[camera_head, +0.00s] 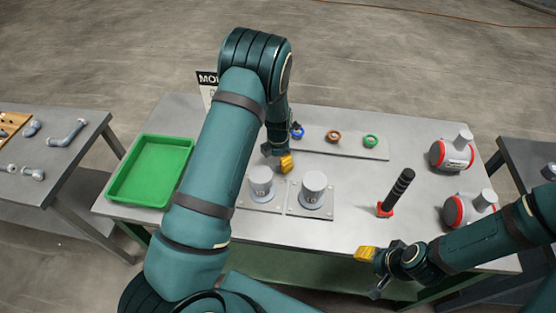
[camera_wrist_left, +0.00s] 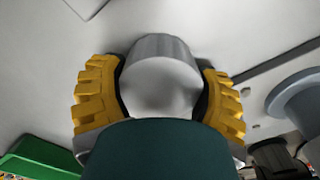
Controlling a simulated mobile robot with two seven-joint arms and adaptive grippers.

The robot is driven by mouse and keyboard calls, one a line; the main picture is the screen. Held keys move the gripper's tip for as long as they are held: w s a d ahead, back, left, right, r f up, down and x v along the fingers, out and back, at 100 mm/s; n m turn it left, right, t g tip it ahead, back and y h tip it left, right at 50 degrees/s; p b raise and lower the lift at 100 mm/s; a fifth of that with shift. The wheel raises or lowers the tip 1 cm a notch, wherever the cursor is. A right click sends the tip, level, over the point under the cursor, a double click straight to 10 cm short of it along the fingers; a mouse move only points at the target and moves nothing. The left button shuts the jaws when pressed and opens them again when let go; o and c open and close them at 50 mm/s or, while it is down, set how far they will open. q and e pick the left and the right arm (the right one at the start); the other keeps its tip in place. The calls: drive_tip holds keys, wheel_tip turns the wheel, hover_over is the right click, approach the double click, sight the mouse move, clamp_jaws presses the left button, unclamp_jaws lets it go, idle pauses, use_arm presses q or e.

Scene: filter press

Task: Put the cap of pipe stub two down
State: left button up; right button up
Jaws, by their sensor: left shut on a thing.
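My left gripper (camera_head: 284,162) is at the rear of the two grey pipe stubs. In the left wrist view its yellow fingers (camera_wrist_left: 160,95) are shut on a round light grey cap (camera_wrist_left: 160,78), one finger on each side. I cannot tell whether the cap touches what lies below it. The left stub (camera_head: 261,180) stands just in front of the gripper. The right stub (camera_head: 314,187) stands beside it, apart from the gripper; it also shows in the left wrist view (camera_wrist_left: 298,96). My right gripper (camera_head: 369,268) is near the table's front edge, its jaw opening unclear.
An empty green tray (camera_head: 126,190) is at the table's left. Blue, brown and green rings (camera_head: 370,141) stand on a plate behind the stubs. A black ribbed post with a red base (camera_head: 386,210) and two red-and-white vessels (camera_head: 452,154) are at right.

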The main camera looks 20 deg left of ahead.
use_arm(q)
drive_tip(key=shift+f, duration=0.2)
drive_tip(key=o, duration=1.1)
drive_tip(key=shift+r, duration=0.15)
wheel_tip(320, 180, up, 12)
drive_tip(key=shift+r+p, duration=0.1)
drive_tip(key=shift+p, duration=0.35)
